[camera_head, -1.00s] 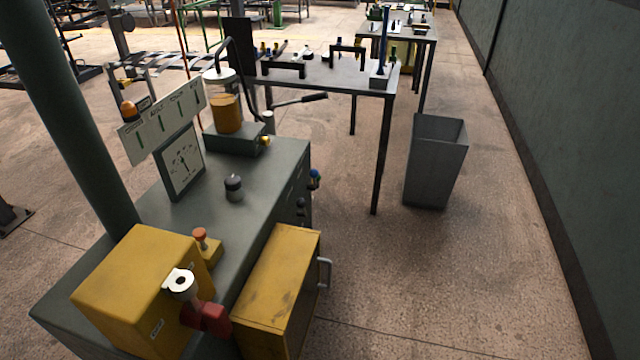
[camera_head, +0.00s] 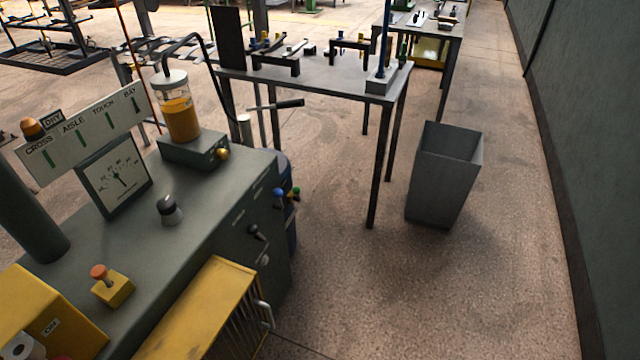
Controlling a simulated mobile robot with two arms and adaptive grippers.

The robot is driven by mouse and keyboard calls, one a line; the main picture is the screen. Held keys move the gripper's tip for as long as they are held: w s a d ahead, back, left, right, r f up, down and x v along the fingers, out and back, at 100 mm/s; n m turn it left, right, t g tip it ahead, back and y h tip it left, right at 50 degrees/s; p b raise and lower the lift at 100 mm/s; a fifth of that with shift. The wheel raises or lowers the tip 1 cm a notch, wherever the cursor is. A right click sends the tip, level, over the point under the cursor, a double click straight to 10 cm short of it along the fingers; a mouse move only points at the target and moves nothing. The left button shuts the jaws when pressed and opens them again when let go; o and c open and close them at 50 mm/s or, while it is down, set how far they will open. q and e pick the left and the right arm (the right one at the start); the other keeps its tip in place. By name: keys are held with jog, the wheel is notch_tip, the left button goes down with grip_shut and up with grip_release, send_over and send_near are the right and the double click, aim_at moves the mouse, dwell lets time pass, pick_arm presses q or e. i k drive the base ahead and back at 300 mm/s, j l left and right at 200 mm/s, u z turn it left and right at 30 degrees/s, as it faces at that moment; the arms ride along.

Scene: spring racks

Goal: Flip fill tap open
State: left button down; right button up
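I cannot tell for sure which part is the fill tap. On the right side of the green-grey cabinet (camera_head: 190,215) are a dark lever-like handle (camera_head: 257,232) and a grey fitting (camera_head: 263,259) below it. Just beyond them are a blue knob (camera_head: 279,194) and a green knob (camera_head: 296,191). A clear jar (camera_head: 180,112) of orange liquid stands on a small green box (camera_head: 195,150) with a brass knob (camera_head: 222,153). The open or closed state of these fittings is too small to read. Neither of my grippers is in view.
A yellow caged box (camera_head: 205,310) with a handle stands against the cabinet's near right side. A grey bin (camera_head: 442,175) and a workbench (camera_head: 315,75) stand beyond.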

aim_at(296, 190)
jog(key=i+l+u, duration=0.15)
jog(key=i+l, duration=1.25)
